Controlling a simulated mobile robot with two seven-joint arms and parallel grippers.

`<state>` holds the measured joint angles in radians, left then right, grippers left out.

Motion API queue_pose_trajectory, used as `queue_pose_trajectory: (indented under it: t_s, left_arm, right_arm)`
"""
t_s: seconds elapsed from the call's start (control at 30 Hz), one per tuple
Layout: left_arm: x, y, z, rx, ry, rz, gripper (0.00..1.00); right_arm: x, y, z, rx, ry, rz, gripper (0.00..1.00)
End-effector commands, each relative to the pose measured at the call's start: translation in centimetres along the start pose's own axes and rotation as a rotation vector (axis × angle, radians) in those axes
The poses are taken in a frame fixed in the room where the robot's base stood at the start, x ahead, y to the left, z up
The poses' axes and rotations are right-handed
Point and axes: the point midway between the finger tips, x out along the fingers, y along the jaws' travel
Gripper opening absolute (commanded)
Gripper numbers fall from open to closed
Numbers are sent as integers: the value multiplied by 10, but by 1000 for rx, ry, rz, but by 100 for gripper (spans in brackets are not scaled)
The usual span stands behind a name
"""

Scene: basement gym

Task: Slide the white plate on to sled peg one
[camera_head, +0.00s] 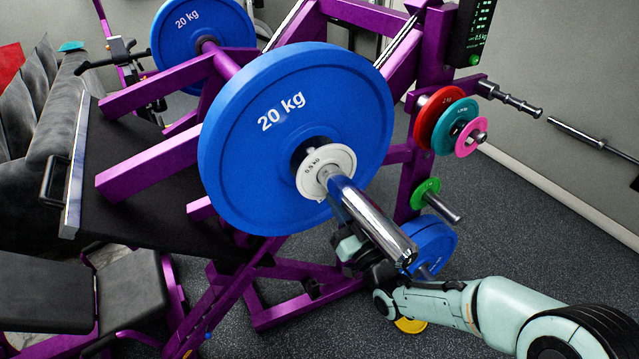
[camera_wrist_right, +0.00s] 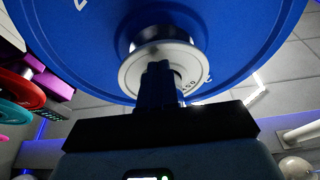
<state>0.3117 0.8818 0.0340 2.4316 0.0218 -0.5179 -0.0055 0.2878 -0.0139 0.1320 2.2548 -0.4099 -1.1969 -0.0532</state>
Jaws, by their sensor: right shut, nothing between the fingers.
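The white plate (camera_head: 312,170), marked 0.5 kg, is on the chrome sled peg (camera_head: 375,220), flat against or very near the large blue 20 kg plate (camera_head: 350,90). The peg passes through its centre and sticks out toward the lower right. My right gripper (camera_head: 348,245) is below the peg, shut and empty, partly hidden behind the peg. In the right wrist view its closed fingers (camera_wrist_right: 158,82) point up in front of the white plate (camera_wrist_right: 190,72); whether they touch it cannot be told. My left gripper is not in view.
A rack upright holds red (camera_head: 428,120), teal (camera_head: 445,135) and pink (camera_head: 470,142) plates, with a green plate (camera_head: 425,193) lower down. Another blue plate (camera_head: 432,240) is behind the peg. Purple sled beams (camera_head: 150,165) fill the left. Floor at the right is clear.

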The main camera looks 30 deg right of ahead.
Motion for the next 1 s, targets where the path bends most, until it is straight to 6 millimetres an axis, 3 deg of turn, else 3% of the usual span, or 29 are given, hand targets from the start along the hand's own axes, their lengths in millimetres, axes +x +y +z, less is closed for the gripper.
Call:
queue_pose_trajectory:
  t_s: [1.0]
  left_arm:
    - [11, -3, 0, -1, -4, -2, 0]
  right_arm:
    - [30, 0, 10, 1, -1, -1, 0]
